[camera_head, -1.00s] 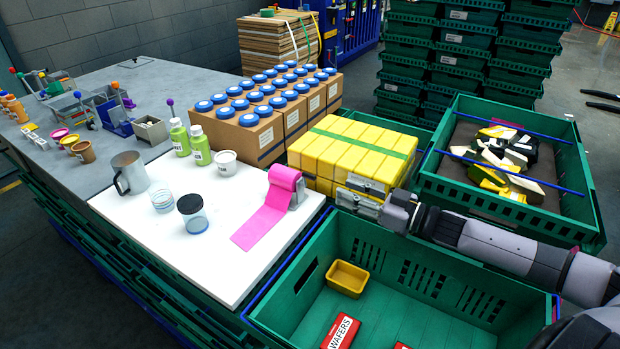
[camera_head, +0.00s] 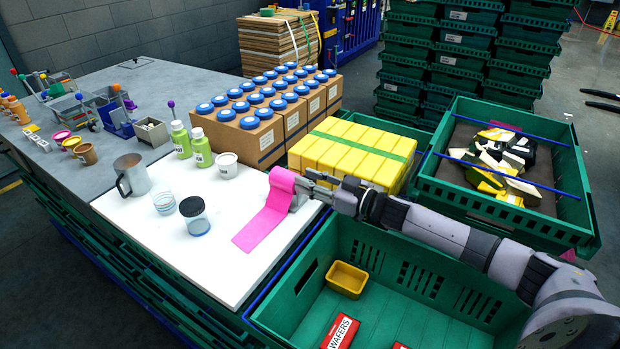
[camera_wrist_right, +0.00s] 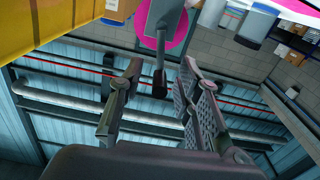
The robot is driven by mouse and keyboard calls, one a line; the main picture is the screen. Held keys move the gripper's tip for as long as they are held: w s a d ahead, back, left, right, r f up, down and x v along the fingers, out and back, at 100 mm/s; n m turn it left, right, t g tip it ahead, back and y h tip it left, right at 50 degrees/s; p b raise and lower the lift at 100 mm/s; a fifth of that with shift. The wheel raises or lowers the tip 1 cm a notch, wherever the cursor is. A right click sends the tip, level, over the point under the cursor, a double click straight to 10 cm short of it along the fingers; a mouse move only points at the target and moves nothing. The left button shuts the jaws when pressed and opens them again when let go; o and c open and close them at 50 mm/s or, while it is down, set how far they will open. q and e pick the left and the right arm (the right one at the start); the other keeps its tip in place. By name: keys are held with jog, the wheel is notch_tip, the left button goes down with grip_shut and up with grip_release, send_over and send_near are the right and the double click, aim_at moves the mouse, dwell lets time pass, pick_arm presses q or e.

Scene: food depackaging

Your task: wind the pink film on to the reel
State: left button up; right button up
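The pink film (camera_head: 264,226) lies as a flat strip on the white board and runs up on to the reel (camera_head: 297,200) at the board's right edge. In the right wrist view, the reel's pink side (camera_wrist_right: 181,38) shows behind a grey crank arm with a dark handle (camera_wrist_right: 160,82). My right gripper (camera_head: 307,182) is at the reel's right side. In the wrist view its fingers (camera_wrist_right: 160,70) are apart, one on each side of the handle, with gaps visible. My left gripper is out of view.
Yellow packs with a green strap (camera_head: 352,155) stand just behind my right gripper. A green crate (camera_head: 400,285) with a yellow tub (camera_head: 347,278) lies below my right arm. A dark-lidded jar (camera_head: 194,214) and a metal mug (camera_head: 131,176) stand left on the board (camera_head: 180,260).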

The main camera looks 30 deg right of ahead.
jog(key=shift+c, duration=0.3)
grip_shut()
dwell(0.4)
